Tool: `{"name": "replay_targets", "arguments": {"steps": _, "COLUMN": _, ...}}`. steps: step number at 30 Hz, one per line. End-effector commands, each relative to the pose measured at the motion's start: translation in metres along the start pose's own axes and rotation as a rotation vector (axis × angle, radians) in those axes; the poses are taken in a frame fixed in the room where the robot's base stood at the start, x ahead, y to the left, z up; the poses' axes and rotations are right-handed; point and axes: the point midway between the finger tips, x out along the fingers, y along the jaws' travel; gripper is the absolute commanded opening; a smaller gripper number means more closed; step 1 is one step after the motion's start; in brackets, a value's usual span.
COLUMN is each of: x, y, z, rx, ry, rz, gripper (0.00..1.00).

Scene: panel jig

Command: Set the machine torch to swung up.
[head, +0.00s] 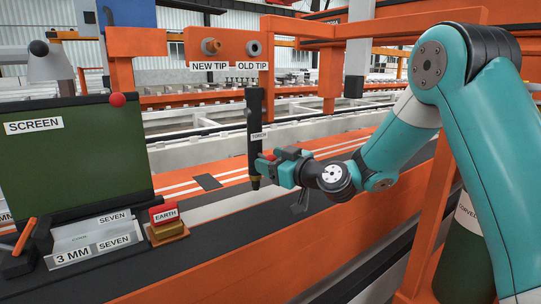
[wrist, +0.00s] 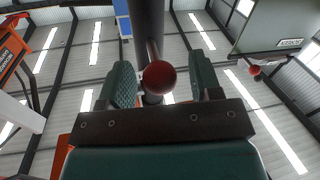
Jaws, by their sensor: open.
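The machine torch (head: 254,120) is a dark upright bar with a TORCH label and a brassy tip at its lower end, pointing down. My gripper (head: 267,160) is at its lower part, just to the right of it. In the wrist view, a red ball knob (wrist: 159,77) sits between the two green fingers of my gripper (wrist: 165,85), with the dark torch bar (wrist: 148,25) behind it. The fingers are open, with a gap visible on each side of the knob. In the head view the knob is mostly hidden by the fingers.
A green screen (head: 75,150) with a red ball on its corner stands at the left. NEW TIP (head: 211,46) and OLD TIP (head: 254,48) holders are on the orange panel above.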

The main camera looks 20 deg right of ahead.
Motion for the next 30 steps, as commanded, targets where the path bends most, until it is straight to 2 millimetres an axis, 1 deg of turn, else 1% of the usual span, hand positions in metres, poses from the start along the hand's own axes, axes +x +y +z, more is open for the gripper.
{"name": "replay_targets", "arguments": {"steps": 3, "x": 0.005, "y": 0.0, "z": 0.0, "rx": 0.001, "ry": -0.001, "rz": 0.0, "gripper": 0.58}}
{"name": "replay_targets", "arguments": {"steps": 10, "x": 0.005, "y": 0.0, "z": 0.001, "rx": 0.001, "ry": -0.001, "rz": 0.001, "gripper": 0.58}}
{"name": "replay_targets", "arguments": {"steps": 11, "x": 0.005, "y": 0.0, "z": 0.001, "rx": 0.001, "ry": -0.001, "rz": 0.001, "gripper": 0.56}}
{"name": "replay_targets", "arguments": {"steps": 12, "x": 0.005, "y": 0.0, "z": 0.001, "rx": 0.001, "ry": -0.001, "rz": 0.001, "gripper": 0.47}}
{"name": "replay_targets", "arguments": {"steps": 17, "x": 0.005, "y": 0.0, "z": 0.001, "rx": 0.001, "ry": -0.001, "rz": 0.001, "gripper": 0.1}}
{"name": "replay_targets", "arguments": {"steps": 18, "x": 0.005, "y": 0.0, "z": 0.001, "rx": 0.001, "ry": -0.001, "rz": 0.001, "gripper": 0.01}}
{"name": "replay_targets", "arguments": {"steps": 25, "x": 0.004, "y": 0.001, "z": -0.002, "rx": 0.002, "ry": -0.01, "rz": -0.001, "gripper": 0.0}}
{"name": "replay_targets", "arguments": {"steps": 30, "x": 0.001, "y": 0.004, "z": -0.011, "rx": 0.011, "ry": -0.057, "rz": -0.01, "gripper": 0.0}}
